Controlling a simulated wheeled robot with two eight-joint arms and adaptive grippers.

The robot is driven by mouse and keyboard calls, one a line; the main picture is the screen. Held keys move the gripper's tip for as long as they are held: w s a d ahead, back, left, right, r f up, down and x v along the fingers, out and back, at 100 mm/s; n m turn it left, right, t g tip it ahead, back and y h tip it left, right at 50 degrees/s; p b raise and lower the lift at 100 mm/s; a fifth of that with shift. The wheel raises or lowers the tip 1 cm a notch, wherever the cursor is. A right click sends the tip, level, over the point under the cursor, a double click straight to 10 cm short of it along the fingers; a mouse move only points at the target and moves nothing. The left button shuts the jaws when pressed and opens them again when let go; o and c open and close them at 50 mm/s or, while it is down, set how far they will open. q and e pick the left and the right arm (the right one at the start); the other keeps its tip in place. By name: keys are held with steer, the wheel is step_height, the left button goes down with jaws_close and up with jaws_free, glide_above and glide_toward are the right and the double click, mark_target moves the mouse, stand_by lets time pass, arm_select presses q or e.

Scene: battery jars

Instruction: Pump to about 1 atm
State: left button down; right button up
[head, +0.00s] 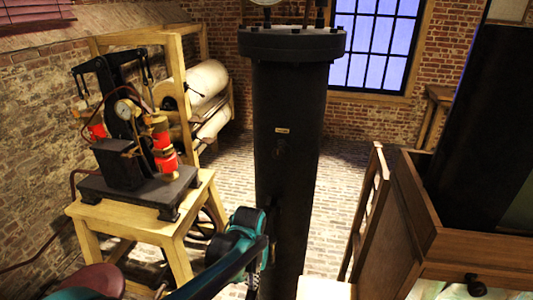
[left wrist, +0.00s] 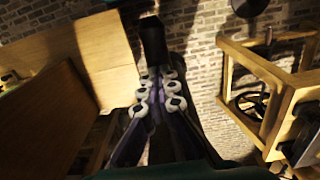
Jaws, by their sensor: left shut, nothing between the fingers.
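The pump (head: 135,140) stands on a wooden stand (head: 145,235) at the left of the head view. It has two red cylinders, a black rocker on top and a small round dial gauge (head: 123,107), too small to read. My left gripper (head: 253,278) is low in front of the tall black column (head: 285,130), to the right of the pump stand and apart from the pump. In the left wrist view its fingers (left wrist: 153,32) meet at the tips, shut and empty. The same stand appears at the right there (left wrist: 275,75). My right gripper is not in view.
A wooden rack with pale rolls (head: 205,85) stands behind the pump. Wooden furniture (head: 460,240) fills the right side of the head view. A round dial at the column's top is cut off. Bare brick floor (head: 345,170) lies behind the column.

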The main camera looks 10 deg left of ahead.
arm_select(q)
steer(key=shift+f, duration=0.6)
step_height(320, 180, up, 14)
steer(key=p, duration=1)
steer(key=shift+f, duration=0.15)
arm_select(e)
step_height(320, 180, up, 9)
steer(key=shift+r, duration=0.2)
arm_select(q)
step_height(320, 180, up, 4)
steer(key=p, duration=0.3)
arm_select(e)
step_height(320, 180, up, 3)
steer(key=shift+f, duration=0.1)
